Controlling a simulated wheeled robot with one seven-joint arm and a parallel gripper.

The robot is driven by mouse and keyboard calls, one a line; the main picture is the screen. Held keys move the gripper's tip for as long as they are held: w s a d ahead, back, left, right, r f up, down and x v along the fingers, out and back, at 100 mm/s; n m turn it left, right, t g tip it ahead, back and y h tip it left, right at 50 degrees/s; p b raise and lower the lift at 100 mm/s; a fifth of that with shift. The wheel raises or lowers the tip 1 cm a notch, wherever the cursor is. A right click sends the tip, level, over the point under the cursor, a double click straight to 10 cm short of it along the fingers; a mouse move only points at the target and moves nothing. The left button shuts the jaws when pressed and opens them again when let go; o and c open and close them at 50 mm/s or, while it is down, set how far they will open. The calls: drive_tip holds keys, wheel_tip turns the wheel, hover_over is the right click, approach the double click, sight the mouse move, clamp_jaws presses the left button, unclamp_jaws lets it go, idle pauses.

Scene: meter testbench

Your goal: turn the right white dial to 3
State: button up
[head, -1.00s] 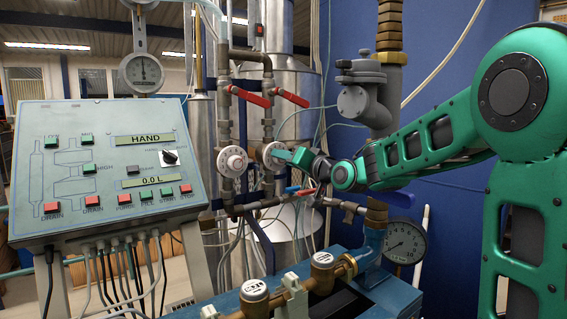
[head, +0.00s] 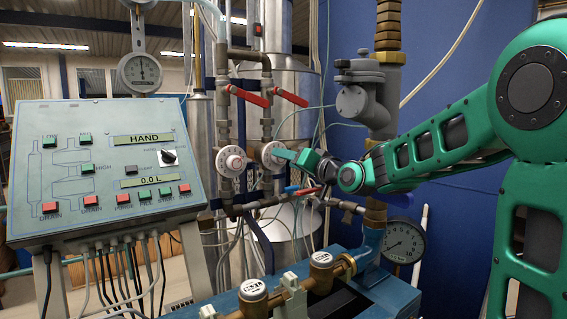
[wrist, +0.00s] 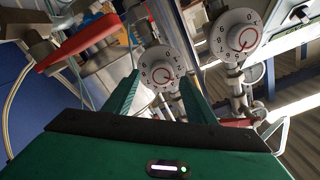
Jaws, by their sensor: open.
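The right white dial (head: 268,154) sits on the right-hand vertical pipe, partly covered by my gripper in the head view. In the wrist view the right white dial (wrist: 160,68) shows its numbered face and red centre mark, just past and between my fingertips. I cannot tell its set value for sure. The left white dial (head: 231,161) is on the neighbouring pipe; in the wrist view the left white dial (wrist: 237,38) is at upper right. My gripper (head: 285,155) is open, its fingers (wrist: 160,88) pointing at the right dial, with no clear contact.
A sloped control panel (head: 105,160) stands at left. A grey pipe fitting (head: 362,100) rises close behind my arm. A round gauge (head: 404,242) is at lower right.

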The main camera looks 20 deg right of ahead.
drive_tip(key=v, duration=0.8)
drive_tip(key=shift+s, duration=0.25)
drive_tip(key=shift+d, duration=0.15)
